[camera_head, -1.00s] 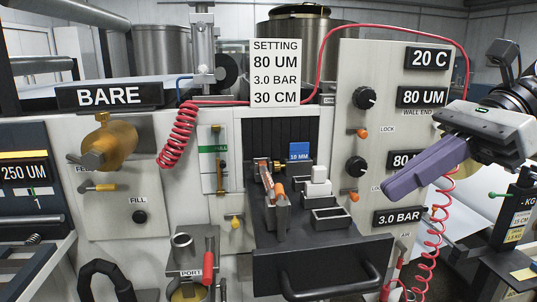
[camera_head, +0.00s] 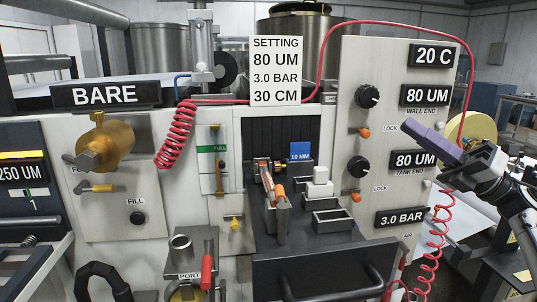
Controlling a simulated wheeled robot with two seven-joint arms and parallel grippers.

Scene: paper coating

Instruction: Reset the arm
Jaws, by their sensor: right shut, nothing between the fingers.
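My right gripper (camera_head: 408,128) comes in from the right in the head view, in front of the right-hand grey panel (camera_head: 388,75). Its purple fingers are shut, hold nothing and point up and to the left. They appear beside the two 80 UM displays, the wall end one (camera_head: 426,95) and the tank end one (camera_head: 414,162); whether they touch the panel I cannot tell. My left gripper is not in view.
The panel carries two black knobs (camera_head: 367,96) and orange lock levers. A dark drawer (camera_head: 318,262) with small blocks and tools stands at the centre. A red coiled hose (camera_head: 441,222) hangs at the right. A brass valve (camera_head: 105,147) sits at the left.

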